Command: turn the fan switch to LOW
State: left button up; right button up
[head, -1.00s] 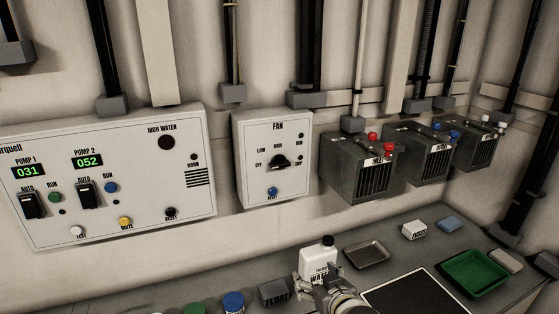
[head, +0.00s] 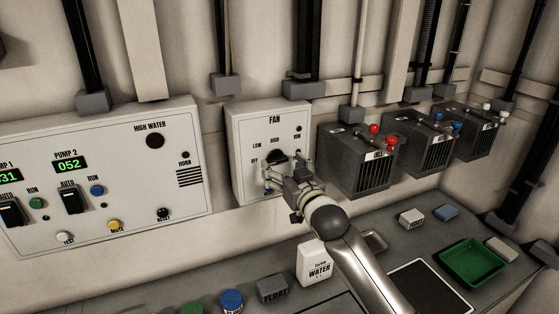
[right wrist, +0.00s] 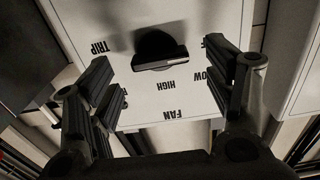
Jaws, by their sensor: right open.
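The fan panel (head: 243,125) is a white wall box with a black rotary knob (head: 277,156) at its middle, among OFF, LOW, HIGH and TRIP labels. In the right wrist view the panel is upside down. There the knob (right wrist: 158,50) has a bar lying nearly level, with HIGH below it; I cannot tell which label it points to. My right gripper (head: 278,181) is in front of the panel's lower part, just below the knob. In the wrist view its open fingers (right wrist: 167,78) are spread either side of the knob, apart from it. My left gripper is not in view.
A pump panel (head: 130,190) is left of the fan panel. Dark grey boxes (head: 345,170) with coloured terminals are close on the right. A white water bottle (head: 314,262), a float block (head: 272,289) and a green tray (head: 474,262) are on the bench below.

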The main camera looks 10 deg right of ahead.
aim_at(277, 159)
jog(key=shift+w+a, duration=0.15)
jog(key=shift+w, duration=0.75)
jog(key=shift+w+a, duration=0.1)
jog(key=shift+w, duration=0.3)
jog(key=shift+c, duration=0.4)
jog(key=c, duration=1)
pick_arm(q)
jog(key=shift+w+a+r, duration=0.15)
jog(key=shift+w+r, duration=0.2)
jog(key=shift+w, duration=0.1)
pick_arm(e)
jog(key=shift+o, duration=0.4)
